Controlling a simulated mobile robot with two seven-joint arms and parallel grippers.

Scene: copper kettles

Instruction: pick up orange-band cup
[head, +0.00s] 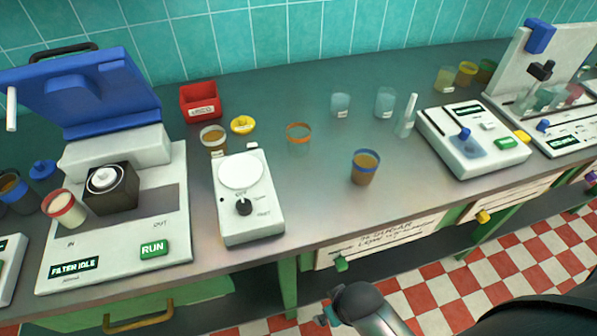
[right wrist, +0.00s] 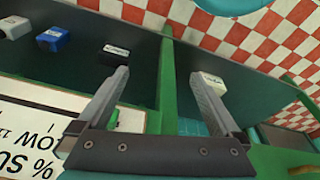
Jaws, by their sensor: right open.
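The orange-band cup (head: 299,138) stands upright on the grey counter in the head view. It looks see-through, with an orange band around its rim, and nothing touches it. It stands behind and right of a white dial device. My right gripper (right wrist: 160,74) is open in the right wrist view, with nothing between its fingers. It is low, in front of the drawer and under-counter shelf, well away from the cup. The cup does not show in the right wrist view. My left gripper is not in view.
A blue-band cup (head: 365,168) with brown contents stands right of the orange-band cup, nearer the counter edge. The white dial device (head: 247,199), a white-banded cup (head: 213,139) and a yellow dish (head: 243,124) are at left.

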